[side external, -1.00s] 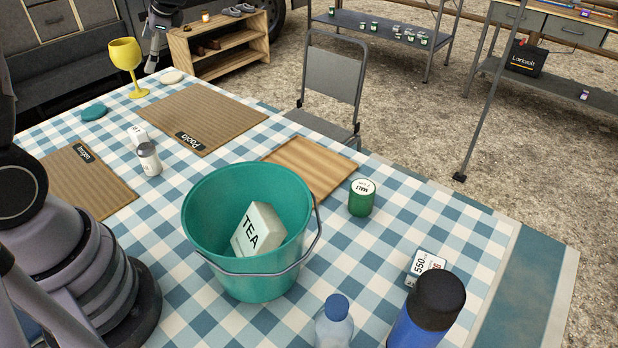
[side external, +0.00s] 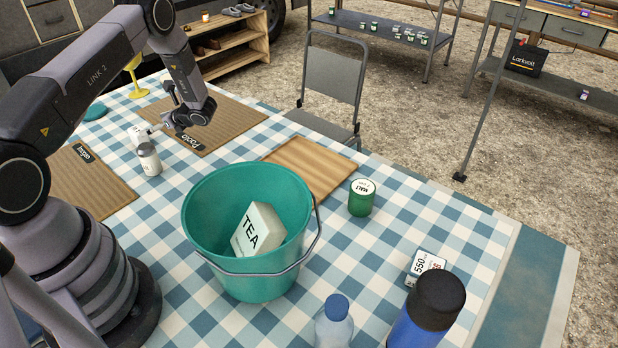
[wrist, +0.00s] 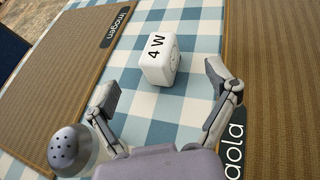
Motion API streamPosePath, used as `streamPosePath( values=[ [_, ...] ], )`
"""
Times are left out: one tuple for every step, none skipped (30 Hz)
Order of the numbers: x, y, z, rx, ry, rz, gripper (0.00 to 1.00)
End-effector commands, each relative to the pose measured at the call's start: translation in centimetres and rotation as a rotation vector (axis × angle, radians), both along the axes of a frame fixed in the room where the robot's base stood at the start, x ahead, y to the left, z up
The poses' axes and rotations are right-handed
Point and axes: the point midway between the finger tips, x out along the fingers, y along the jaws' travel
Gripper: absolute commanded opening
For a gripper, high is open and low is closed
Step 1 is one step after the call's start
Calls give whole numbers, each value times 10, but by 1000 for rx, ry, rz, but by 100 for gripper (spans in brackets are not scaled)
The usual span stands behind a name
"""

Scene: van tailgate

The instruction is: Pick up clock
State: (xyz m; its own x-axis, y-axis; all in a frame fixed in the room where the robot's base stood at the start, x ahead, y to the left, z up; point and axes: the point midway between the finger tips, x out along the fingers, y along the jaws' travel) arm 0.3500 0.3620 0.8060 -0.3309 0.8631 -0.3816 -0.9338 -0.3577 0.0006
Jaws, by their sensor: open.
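A small white rounded block (wrist: 161,62) marked "4 W", with a faint round mark on its side face, stands on the checked cloth in the wrist view. It may be the clock; I cannot read a dial clearly. In the side view the white block (side external: 136,133) is partly hidden behind a shaker. My gripper (wrist: 163,88) is open and empty, its fingers apart on either side of the view with the block beyond and between them. In the side view my gripper (side external: 161,125) is low over the table, right of the block.
A silver-topped shaker (side external: 149,160) stands close to the block; it also shows beside my left finger in the wrist view (wrist: 70,150). Placemats (side external: 92,190) flank the block. A teal bucket (side external: 215,250) holding a TEA box (side external: 258,230) stands nearer the camera.

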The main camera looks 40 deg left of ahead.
Motion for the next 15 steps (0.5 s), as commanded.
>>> streamPosePath(
  values=[
    [-4, 8, -4, 0, 1, 4, 86],
    [-5, 12, -5, -1, 0, 3, 86],
    [-7, 17, -8, -1, -1, 2, 86],
    [-8, 19, -9, -1, -1, 2, 86],
    [-9, 22, -10, -1, -1, 2, 86],
    [-9, 24, -11, -2, -1, 1, 86],
    [-10, 25, -11, -1, 0, 0, 86],
    [-10, 26, -12, -1, 0, 0, 86],
    [-11, 27, -12, -1, 0, 0, 86],
    [-11, 29, -13, -1, 0, 0, 86],
    [-12, 31, -14, -1, -1, 1, 86],
    [-14, 34, -16, -1, -1, 2, 86],
    [-16, 37, -18, -1, 0, 3, 86],
    [-17, 41, -20, -1, 0, 3, 86],
    [-20, 46, -23, -1, 0, 3, 86]
  ],
)
